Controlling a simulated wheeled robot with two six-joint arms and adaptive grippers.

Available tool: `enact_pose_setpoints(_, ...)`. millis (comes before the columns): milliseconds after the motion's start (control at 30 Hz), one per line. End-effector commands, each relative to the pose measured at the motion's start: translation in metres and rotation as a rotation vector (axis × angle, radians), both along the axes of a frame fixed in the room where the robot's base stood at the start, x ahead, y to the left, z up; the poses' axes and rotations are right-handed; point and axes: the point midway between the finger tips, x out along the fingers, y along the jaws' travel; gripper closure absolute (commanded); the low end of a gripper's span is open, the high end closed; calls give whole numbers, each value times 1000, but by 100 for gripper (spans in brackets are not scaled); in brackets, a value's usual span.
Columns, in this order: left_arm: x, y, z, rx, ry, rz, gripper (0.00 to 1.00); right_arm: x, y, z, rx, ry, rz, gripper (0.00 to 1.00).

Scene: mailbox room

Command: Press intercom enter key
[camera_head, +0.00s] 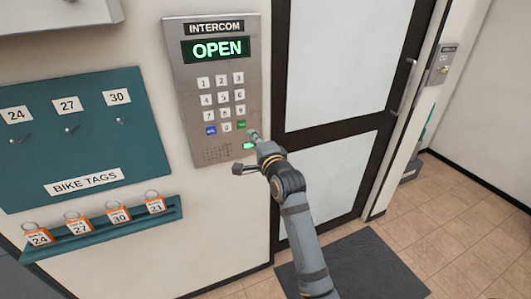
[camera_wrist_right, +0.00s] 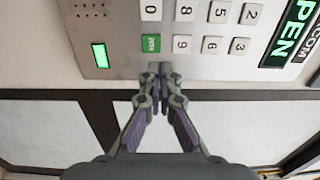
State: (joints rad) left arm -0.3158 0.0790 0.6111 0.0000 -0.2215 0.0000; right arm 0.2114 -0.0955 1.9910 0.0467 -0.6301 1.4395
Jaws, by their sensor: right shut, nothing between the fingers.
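The intercom (camera_head: 180,70) is a grey metal panel on the wall, and its display (camera_head: 217,49) reads OPEN in green letters. Its keypad has white number keys, a blue key (camera_head: 210,130) at bottom left and a green enter key (camera_head: 241,125) at bottom right. The green key shows clearly in the right wrist view (camera_wrist_right: 151,43). My right gripper (camera_head: 254,136) is shut and empty, its tips at the lower right of the keypad. In the wrist view the fingertips (camera_wrist_right: 154,68) are just below the green key; I cannot tell whether they touch the panel. My left gripper is not in view.
A green lamp (camera_head: 249,146) glows below the keys. A teal bike tags board (camera_head: 85,150) and a shelf (camera_head: 105,228) with orange tags are at left. A dark-framed glass door (camera_head: 335,70) is at right, with a dark mat (camera_head: 350,268) on the floor.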

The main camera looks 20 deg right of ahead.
Motion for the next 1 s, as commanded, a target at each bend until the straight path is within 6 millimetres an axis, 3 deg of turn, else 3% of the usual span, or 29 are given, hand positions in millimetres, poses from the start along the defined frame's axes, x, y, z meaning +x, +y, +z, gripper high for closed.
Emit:
enact_pose_setpoints(133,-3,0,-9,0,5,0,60,-30,-1,-5,2,4,0,100)
enact_pose_setpoints(300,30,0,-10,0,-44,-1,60,-56,-3,-5,1,4,0,100)
enact_pose_setpoints(400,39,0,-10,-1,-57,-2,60,-64,-3,-4,1,5,0,100)
enact_pose_setpoints(700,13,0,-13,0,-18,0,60,-68,-3,-3,1,5,0,100)
enact_pose_setpoints(1000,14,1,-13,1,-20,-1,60,-68,-3,-3,0,5,0,100)
